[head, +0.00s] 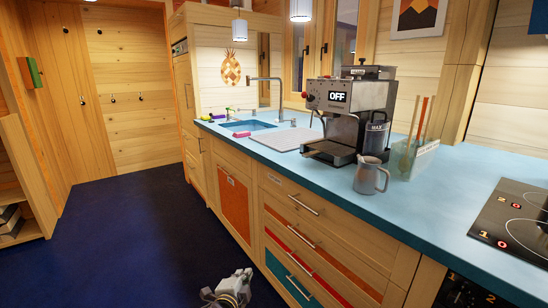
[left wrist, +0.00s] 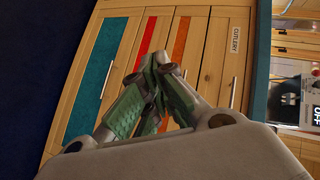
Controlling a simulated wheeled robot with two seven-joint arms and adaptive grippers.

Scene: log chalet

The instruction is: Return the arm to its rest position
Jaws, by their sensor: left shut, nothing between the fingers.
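My left gripper (head: 230,288) shows at the bottom edge of the head view, low over the dark floor and in front of the drawers. In the left wrist view its green-padded fingers (left wrist: 155,88) are together with nothing between them. Behind the fingers are the drawer fronts, turned sideways in that view; the gripper looks apart from them. Most of my left arm is out of the head view. My right gripper is in neither view.
A blue counter (head: 457,205) runs along the right. It carries a coffee machine (head: 350,117) reading OFF, a metal jug (head: 370,176), a utensil holder (head: 415,160), a sink (head: 247,126) and a hob (head: 515,222). The dark blue floor (head: 110,235) at left is clear.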

